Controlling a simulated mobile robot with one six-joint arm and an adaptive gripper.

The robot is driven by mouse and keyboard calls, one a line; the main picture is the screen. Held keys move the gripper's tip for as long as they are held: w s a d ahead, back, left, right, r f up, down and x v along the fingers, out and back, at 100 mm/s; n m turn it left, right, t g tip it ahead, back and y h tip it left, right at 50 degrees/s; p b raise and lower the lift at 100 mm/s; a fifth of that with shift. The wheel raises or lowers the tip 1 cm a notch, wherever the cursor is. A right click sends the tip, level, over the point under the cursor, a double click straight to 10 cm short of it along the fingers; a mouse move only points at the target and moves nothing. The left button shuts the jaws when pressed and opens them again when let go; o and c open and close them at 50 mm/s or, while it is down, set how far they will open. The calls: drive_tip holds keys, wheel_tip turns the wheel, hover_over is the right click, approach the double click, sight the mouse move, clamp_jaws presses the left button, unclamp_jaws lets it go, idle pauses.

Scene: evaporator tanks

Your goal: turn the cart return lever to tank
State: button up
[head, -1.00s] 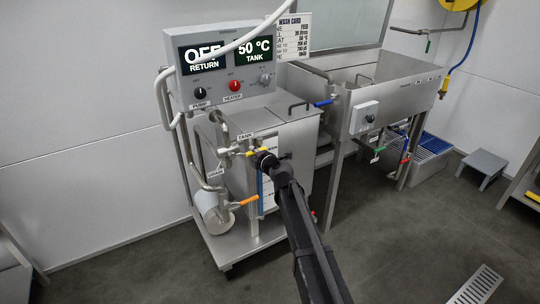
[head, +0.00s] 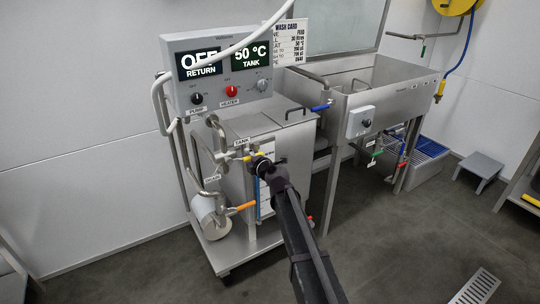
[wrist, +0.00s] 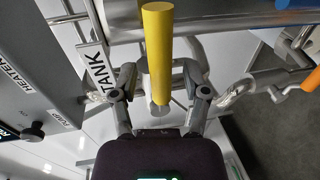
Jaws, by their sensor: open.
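The cart return lever is a yellow-handled lever (wrist: 158,50) on the steel pipework of the cart. In the wrist view it stands between the two open fingers of my gripper (wrist: 161,85), with a gap visible on each side. In the head view the yellow lever (head: 250,157) shows beside the TANK label (head: 242,142), at the end of my arm, which partly hides it. The TANK label also shows in the wrist view (wrist: 98,70), left of the lever. A DRAIN label (head: 212,180) is lower down. The cart display (head: 201,62) reads OFF RETURN and 50 °C TANK.
An orange-handled valve (head: 243,207) is below the yellow lever, near the pump (head: 208,215). The PUMP knob (head: 197,99) and HEATER knob (head: 232,91) are on the panel above. A steel evaporator tank (head: 385,95) with a blue-handled valve (head: 321,107) stands to the right.

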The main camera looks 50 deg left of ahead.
drive_tip(key=shift+w, duration=0.15)
drive_tip(key=w+d+f+m+t+h, duration=0.1)
drive_tip(key=w+d+f+m, duration=0.15)
drive_tip(key=w+d, duration=0.6)
drive_tip(key=w+d+f+m+h, duration=0.2)
drive_tip(key=w+d+m, duration=0.3)
drive_tip(key=d, duration=0.6)
drive_tip(key=w+d+f+m+h, duration=0.25)
drive_tip(key=w+d+m, duration=0.2)
drive_tip(key=d, duration=0.75)
drive_tip(key=w+d+f+m+h, duration=0.25)
drive_tip(key=w+d, duration=0.25)
drive_tip(key=d, duration=0.8)
drive_tip(key=s+d+f+m+h, duration=0.15)
drive_tip(key=d+m, duration=0.35)
drive_tip(key=d, duration=0.8)
drive_tip(key=d+f+m+h, duration=0.3)
drive_tip(key=d+m, duration=0.2)
drive_tip(key=d, duration=0.7)
drive_tip(key=s+d+m+g+h, duration=0.15)
drive_tip(key=s+d+m, duration=0.35)
drive_tip(key=d, duration=0.6)
drive_tip(key=s+d+m+g+h, duration=0.15)
drive_tip(key=s+d+m, duration=0.4)
drive_tip(key=d, duration=0.55)
wheel_tip(320, 180, up, 29)
drive_tip(key=p, duration=3)
drive_tip(key=shift+w+a+r, duration=0.2)
drive_tip(key=shift+w+a, duration=0.15)
drive_tip(key=shift+a, duration=0.1)
